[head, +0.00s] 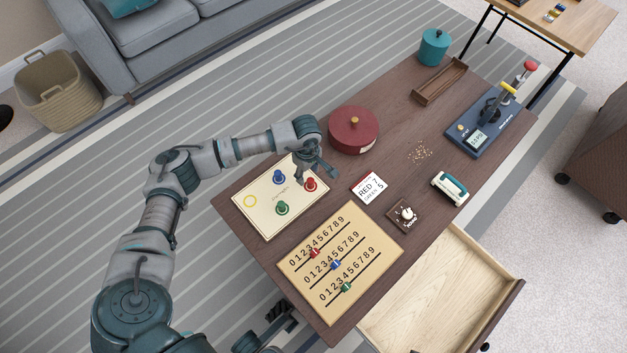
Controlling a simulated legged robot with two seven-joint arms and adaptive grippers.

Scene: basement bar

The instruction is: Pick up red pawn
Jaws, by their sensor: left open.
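The red pawn (311,185) stands on a cream board (262,217) at the left part of the dark wooden table. A blue pawn (279,177) and a green pawn (283,208) stand on the same board. My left gripper (318,174) is open, just above and beside the red pawn at the board's right corner. I cannot tell whether a finger touches the pawn. The forearm passes over the board's far edge. Dark finger-like parts, seemingly my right gripper (283,319), show low beside the table's near left edge; their opening is unclear.
A score card (369,187) and a numbered slider board (340,264) lie nearby. A drawer (440,295) is open in front.

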